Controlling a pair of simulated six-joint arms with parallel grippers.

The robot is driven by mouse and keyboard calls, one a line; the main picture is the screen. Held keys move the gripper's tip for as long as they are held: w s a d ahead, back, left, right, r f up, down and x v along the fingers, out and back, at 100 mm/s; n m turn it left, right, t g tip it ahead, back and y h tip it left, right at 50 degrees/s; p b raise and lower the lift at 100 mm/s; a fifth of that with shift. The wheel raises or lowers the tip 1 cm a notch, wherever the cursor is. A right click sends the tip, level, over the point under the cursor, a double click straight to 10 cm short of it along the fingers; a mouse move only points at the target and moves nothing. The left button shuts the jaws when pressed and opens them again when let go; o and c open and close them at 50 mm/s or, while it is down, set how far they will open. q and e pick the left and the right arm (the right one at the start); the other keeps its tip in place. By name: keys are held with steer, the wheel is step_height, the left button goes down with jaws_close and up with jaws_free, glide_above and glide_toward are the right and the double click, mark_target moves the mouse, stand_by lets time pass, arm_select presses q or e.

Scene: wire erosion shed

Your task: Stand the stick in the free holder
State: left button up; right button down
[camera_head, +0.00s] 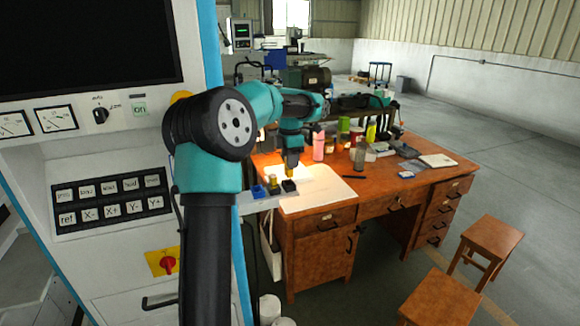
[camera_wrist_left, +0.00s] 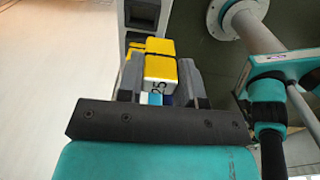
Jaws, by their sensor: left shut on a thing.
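My left gripper (camera_head: 291,165) hangs over the end of a pale shelf, pointing down. In the head view, a blue holder (camera_head: 258,191), a yellow block (camera_head: 274,187) and a black holder (camera_head: 289,186) sit in a row below. The gripper is above the black holder; I cannot tell whether the stick touches it. In the wrist view, a dark holder (camera_wrist_left: 140,13) with a recess lies beyond the stick. My right gripper is not in view.
The pale shelf (camera_head: 250,207) is narrow and meets the machine panel (camera_head: 110,205) at left. A wooden desk (camera_head: 380,190) with bottles and a pink container (camera_head: 318,146) stands behind. Two wooden stools (camera_head: 490,240) are at the right.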

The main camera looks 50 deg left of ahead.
arm_select(q)
steer(key=shift+w+a+f, duration=0.1)
steer(key=shift+w+a, duration=0.8)
steer(key=shift+a, duration=0.15)
steer(key=shift+f, duration=0.1)
steer(key=shift+f, duration=1.7)
steer(key=shift+f, duration=0.55)
steer(key=o, duration=0.9)
steer(key=shift+r, duration=0.1)
step_height(320, 180, up, 13)
